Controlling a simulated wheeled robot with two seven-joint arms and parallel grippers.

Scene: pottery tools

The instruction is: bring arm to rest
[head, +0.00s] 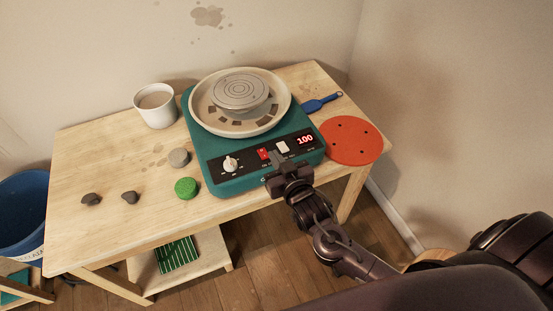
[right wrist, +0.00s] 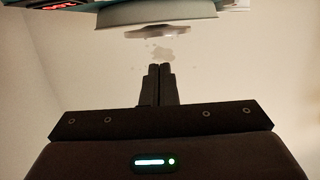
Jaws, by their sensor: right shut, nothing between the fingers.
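My right gripper (head: 278,162) is in front of the green pottery wheel (head: 232,180), close to its control panel. It also shows in the right wrist view (right wrist: 160,70), with its fingers together and nothing between them. In the head view I cannot tell whether the fingertips touch the panel. The panel has a white knob (head: 230,164), a red switch (head: 264,154), a pale switch (head: 282,147) and a red display (head: 305,139) reading 100. My left gripper is not in view.
The wheel stands on a wooden table (head: 110,160). A white cup (head: 155,105), a green sponge (head: 186,188), a grey round piece (head: 179,158) and dark lumps (head: 129,197) lie to the left. A red disc (head: 351,141) and a blue tool (head: 322,102) lie right. A blue bucket (head: 22,215) stands left.

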